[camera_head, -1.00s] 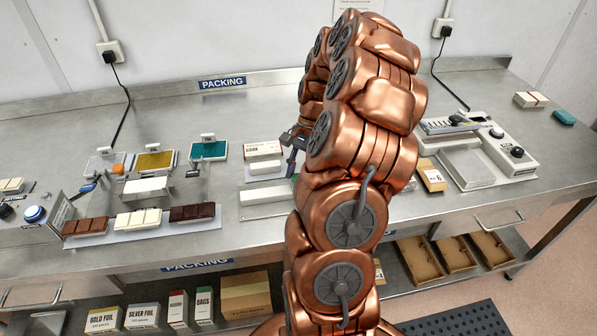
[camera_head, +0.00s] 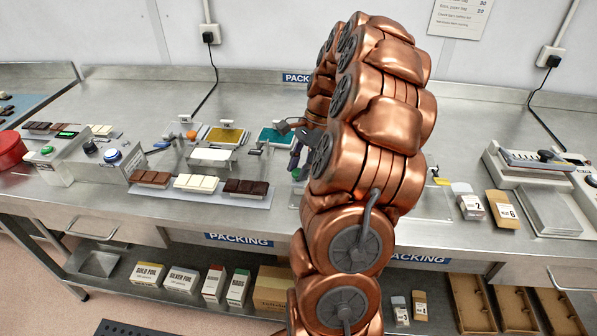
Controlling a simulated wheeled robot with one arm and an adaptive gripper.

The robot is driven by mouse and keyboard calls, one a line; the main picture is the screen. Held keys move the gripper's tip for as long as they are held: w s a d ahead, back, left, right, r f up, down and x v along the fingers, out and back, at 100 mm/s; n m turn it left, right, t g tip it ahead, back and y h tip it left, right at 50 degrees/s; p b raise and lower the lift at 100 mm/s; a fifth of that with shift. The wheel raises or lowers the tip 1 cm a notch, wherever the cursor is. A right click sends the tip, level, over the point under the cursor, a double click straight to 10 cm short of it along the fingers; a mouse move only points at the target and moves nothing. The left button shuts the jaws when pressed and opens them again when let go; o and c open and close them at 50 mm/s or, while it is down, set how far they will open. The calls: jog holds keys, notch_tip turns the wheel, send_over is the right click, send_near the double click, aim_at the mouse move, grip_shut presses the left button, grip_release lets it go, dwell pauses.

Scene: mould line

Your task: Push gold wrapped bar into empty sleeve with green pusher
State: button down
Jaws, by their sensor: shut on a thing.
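My gripper (camera_head: 294,138) is at the left of my copper arm, above the bench and right of the foil pads. The arm hides much of it. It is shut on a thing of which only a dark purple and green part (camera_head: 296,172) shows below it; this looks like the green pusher. I cannot make out the gold wrapped bar; a small yellow piece (camera_head: 441,181) shows just right of my arm, too small to name. The empty sleeve cannot be made out either; my arm covers that part of the bench.
A tray (camera_head: 236,200) of brown, cream and dark bars lies left of my arm. Behind it are a gold pad (camera_head: 226,136) and a teal pad (camera_head: 277,135).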

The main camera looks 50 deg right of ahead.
jog(key=shift+w+a, duration=0.1)
jog(key=shift+w, duration=0.05)
jog(key=c, duration=0.8)
grip_release()
jog(key=shift+v, duration=6)
